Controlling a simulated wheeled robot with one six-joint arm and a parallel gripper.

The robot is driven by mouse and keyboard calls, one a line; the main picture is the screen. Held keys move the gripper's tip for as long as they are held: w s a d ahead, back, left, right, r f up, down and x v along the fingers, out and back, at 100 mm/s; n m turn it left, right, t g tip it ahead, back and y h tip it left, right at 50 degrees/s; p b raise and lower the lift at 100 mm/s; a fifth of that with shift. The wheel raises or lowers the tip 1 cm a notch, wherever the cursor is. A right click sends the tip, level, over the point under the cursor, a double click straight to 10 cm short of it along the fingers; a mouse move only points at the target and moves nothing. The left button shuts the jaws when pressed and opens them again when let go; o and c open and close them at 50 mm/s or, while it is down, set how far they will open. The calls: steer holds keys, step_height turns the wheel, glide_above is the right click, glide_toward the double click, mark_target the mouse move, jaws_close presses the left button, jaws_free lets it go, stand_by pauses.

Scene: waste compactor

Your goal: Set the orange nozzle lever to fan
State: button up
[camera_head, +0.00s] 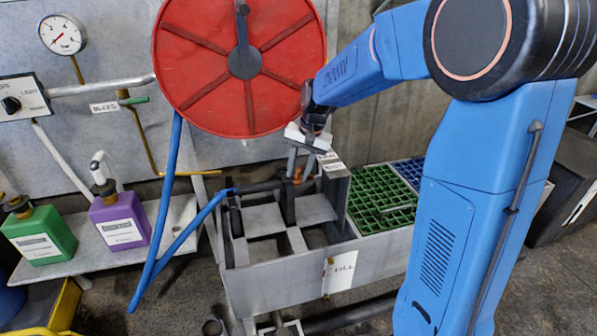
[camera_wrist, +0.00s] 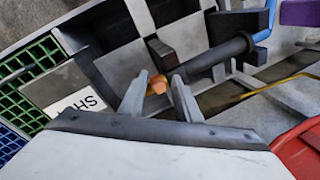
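The small orange nozzle lever (camera_head: 297,175) sits at the end of a dark nozzle (camera_head: 262,187) that lies across the grey rack. In the wrist view the lever (camera_wrist: 157,84) shows between my two fingers. My gripper (camera_head: 301,162) points down at it from above and is open, with one finger on each side. I cannot tell whether either finger touches the lever. A white label (camera_wrist: 77,108) beside the lever shows part of a word starting "SHO". In the head view small labels (camera_head: 331,163) stand behind the lever, too small to read surely.
A red hose reel (camera_head: 200,60) hangs close behind my gripper. A blue hose (camera_head: 160,240) runs to the nozzle. Green grating (camera_head: 378,205) lies right of the rack. Purple (camera_head: 118,218) and green (camera_head: 40,235) bottles stand on a shelf at left.

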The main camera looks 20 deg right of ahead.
jaws_close()
steer(key=shift+w, duration=0.15)
steer(key=shift+w+g, duration=0.2)
steer(key=shift+g, duration=0.4)
steer(key=shift+r, duration=0.1)
jaws_free()
